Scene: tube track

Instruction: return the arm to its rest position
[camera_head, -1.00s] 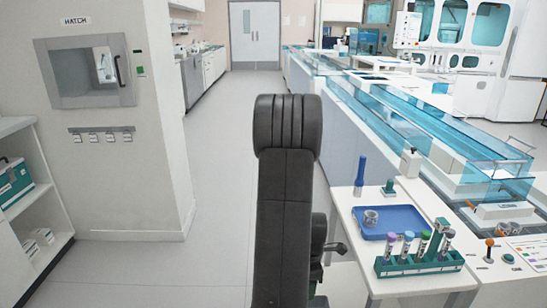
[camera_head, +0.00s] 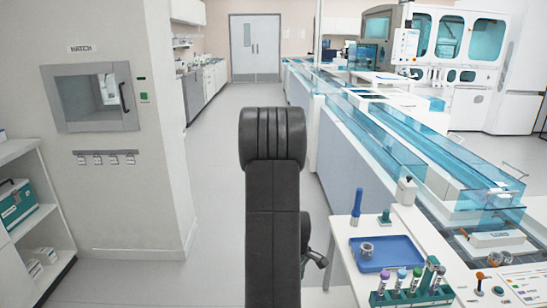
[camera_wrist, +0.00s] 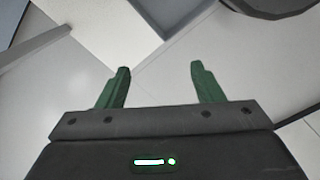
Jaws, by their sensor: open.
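My gripper (camera_wrist: 160,82) shows in the wrist view with its two green fingers spread apart and nothing between them. Pale floor and white and grey surfaces lie beyond the fingers. In the head view my dark arm stands upright in the middle of the picture. Part of my gripper (camera_head: 318,260) shows at the right side of the arm, low down and mostly hidden behind it.
At the lower right a white table (camera_head: 345,232) bears a blue tray (camera_head: 405,252), a green rack (camera_head: 385,300) of several capped tubes and a blue pen-like tool (camera_head: 356,205). A long blue-walled track (camera_head: 410,150) runs behind. Open floor (camera_head: 215,150) lies ahead and left.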

